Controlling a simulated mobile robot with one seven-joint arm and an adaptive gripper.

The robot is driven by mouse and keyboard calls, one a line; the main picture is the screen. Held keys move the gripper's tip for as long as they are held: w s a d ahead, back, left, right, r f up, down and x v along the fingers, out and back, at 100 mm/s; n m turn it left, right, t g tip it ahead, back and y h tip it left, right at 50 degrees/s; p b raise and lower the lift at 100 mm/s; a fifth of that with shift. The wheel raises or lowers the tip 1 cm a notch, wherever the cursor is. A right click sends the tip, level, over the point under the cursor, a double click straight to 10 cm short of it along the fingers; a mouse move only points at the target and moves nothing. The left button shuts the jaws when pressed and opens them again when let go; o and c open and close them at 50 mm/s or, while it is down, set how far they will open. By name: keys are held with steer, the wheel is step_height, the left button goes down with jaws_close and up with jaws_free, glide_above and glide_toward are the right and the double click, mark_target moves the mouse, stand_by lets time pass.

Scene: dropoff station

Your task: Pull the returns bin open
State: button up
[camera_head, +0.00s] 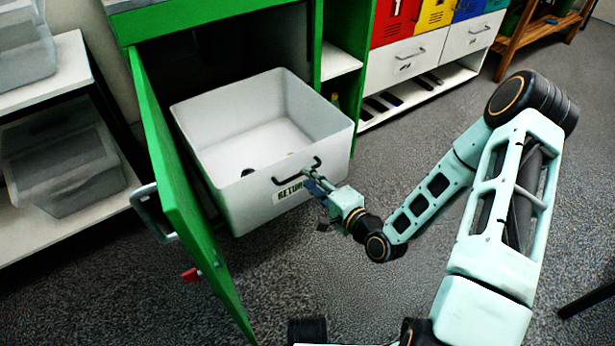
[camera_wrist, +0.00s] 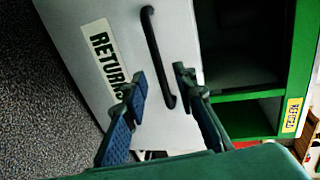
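The returns bin (camera_head: 240,205) is a white open-topped box standing well out of the green cabinet. Its front carries a black bar handle (camera_head: 297,171) and a RETURNS label (camera_head: 290,190), which is partly hidden by my gripper in the head view. In the wrist view the bin front (camera_wrist: 75,20) fills the left and middle, with the handle (camera_wrist: 154,50) upright. My gripper (camera_head: 309,176) is at the right part of the handle. In the wrist view its fingers (camera_wrist: 161,82) are apart, one on each side of the handle's lower part, with small gaps visible.
The green cabinet door (camera_head: 185,200) stands open left of the bin, with a grey handle (camera_head: 155,215) and a red tag (camera_head: 191,275). A shelf with clear bins (camera_head: 65,165) is at far left. Coloured lockers (camera_head: 395,20) stand behind. Grey floor (camera_head: 270,270) is clear in front.

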steer(key=v, duration=1)
steer(key=shift+d, duration=0.1)
